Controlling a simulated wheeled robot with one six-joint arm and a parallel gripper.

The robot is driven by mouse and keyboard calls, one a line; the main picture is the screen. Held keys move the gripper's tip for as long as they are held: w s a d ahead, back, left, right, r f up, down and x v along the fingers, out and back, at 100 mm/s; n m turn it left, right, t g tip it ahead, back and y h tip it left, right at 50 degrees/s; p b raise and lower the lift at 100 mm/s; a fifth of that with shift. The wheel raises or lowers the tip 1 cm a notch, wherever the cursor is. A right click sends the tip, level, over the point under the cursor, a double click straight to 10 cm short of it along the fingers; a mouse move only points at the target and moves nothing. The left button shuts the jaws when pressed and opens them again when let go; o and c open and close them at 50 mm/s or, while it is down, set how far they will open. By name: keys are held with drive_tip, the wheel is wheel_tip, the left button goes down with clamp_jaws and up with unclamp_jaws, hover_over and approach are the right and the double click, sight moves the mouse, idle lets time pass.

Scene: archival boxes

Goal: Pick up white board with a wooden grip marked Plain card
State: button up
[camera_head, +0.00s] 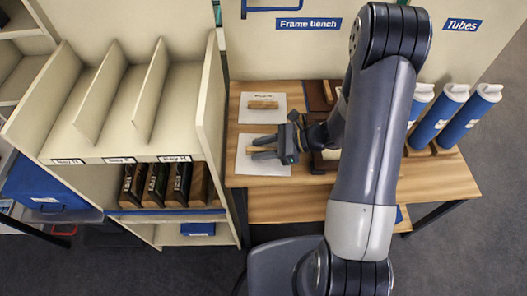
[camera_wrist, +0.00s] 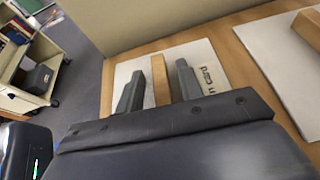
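Two white boards with wooden grips lie on the wooden bench. My gripper (camera_head: 265,148) is over the nearer white board (camera_head: 257,168). In the wrist view my gripper (camera_wrist: 159,70) is open, its grey fingers on either side of that board's wooden grip (camera_wrist: 160,82), with small gaps showing. This board (camera_wrist: 205,52) has a black label to the right of the fingers, partly hidden and not fully readable. The other white board (camera_head: 245,116) lies behind it with its own wooden grip (camera_head: 263,104). Its label is too small to read.
A cream shelf unit (camera_head: 206,110) with dark boxes (camera_head: 155,185) stands left of the bench. Blue tubes (camera_head: 437,118) stand at the bench's right end. A brown item (camera_head: 318,97) lies right of the far board. A cream panel (camera_head: 290,55) rises behind the bench.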

clamp_jaws()
drive_tip(key=shift+r, duration=0.1)
idle(0.3)
